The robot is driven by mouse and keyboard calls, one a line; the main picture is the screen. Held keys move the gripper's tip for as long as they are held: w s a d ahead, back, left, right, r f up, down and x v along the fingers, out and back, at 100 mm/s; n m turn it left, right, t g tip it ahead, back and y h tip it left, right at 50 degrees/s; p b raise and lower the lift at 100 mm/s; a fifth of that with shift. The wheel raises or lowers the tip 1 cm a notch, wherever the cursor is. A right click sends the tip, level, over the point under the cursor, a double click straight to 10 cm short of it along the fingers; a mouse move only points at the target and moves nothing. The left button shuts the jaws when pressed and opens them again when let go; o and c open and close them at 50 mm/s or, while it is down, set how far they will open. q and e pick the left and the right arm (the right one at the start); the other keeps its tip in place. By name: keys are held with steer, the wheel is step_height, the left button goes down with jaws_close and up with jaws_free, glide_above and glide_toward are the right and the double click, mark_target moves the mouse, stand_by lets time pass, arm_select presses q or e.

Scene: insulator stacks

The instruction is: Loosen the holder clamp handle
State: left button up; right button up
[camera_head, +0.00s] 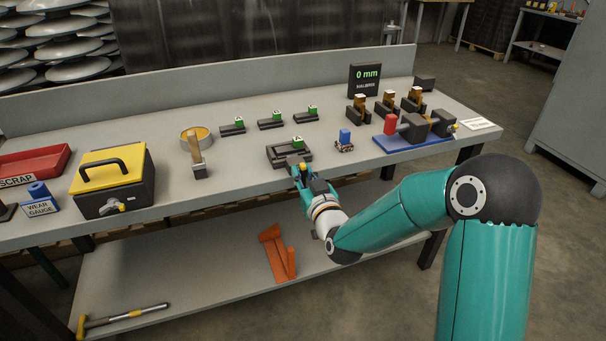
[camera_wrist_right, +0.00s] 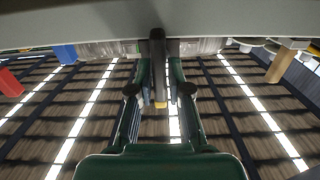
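The holder (camera_head: 290,153) is a dark block with a green tag marked A at the front edge of the bench. In the right wrist view, a dark upright handle with a yellow-orange end (camera_wrist_right: 157,62) stands between the two fingers of my right gripper (camera_wrist_right: 158,80). The fingers are apart, one on each side, with narrow gaps to the handle; firm contact does not show. In the head view the gripper largely hides the handle. My left gripper is not in view.
A yellow-lidded box (camera_head: 110,180) is at the left. A blue fixture (camera_head: 412,140) and a display reading 0 mm (camera_head: 365,78) are at the right. The lower shelf (camera_head: 200,265) holds orange parts.

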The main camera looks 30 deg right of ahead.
jaws_close()
steer(key=shift+f+b, duration=0.15)
steer(key=shift+b, duration=0.3)
steer(key=shift+n+b, duration=0.5)
steer(key=shift+b, duration=0.05)
steer(key=o, duration=0.5)
jaws_free()
steer(key=shift+o, duration=0.2)
steer(key=shift+s, duration=0.1)
steer(key=v, duration=0.7)
